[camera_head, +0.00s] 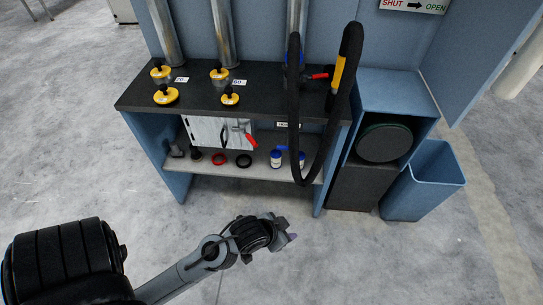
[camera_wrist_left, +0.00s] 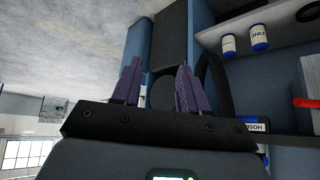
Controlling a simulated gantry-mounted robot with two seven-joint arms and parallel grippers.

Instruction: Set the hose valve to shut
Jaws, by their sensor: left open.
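A sign (camera_head: 413,5) at the top right reads SHUT, an arrow pointing right, OPEN. My left gripper (camera_head: 289,231) is low in front of the bench, well away from the valve. In the left wrist view its purple fingers (camera_wrist_left: 158,88) are apart with nothing between them. My right gripper is in neither view.
The dark bench top (camera_head: 200,92) holds yellow-wheeled valves on the left. A blue bin (camera_head: 432,182) stands at the right. The floor in front is clear.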

